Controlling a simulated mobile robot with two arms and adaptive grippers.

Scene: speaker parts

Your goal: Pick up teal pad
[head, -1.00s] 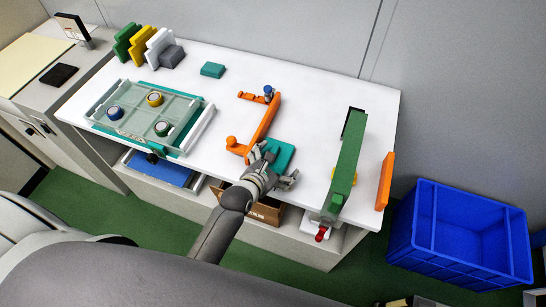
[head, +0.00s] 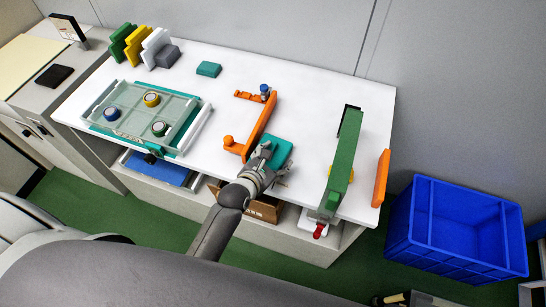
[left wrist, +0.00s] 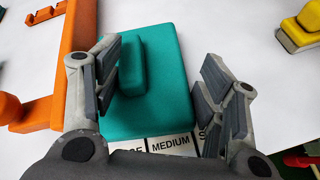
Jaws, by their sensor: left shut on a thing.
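The teal pad (head: 280,150) is a flat plate with a raised teal grip block, lying near the front edge of the white table. In the left wrist view the teal pad (left wrist: 165,85) sits between the two fingers of my left gripper (left wrist: 158,88). The left finger is close beside the raised block, and the right finger is at the plate's right side. In the head view my left gripper (head: 268,163) is at the pad's front end and hides part of it. It is shut on the pad, which still appears at table level. My right gripper is not in view.
An orange bracket (head: 260,128) stands close left of the pad. A green arm-shaped fixture (head: 345,160) and an orange plate (head: 381,178) are to the right. A translucent tray (head: 183,108) is at the left, and a teal block (head: 208,69) lies at the back.

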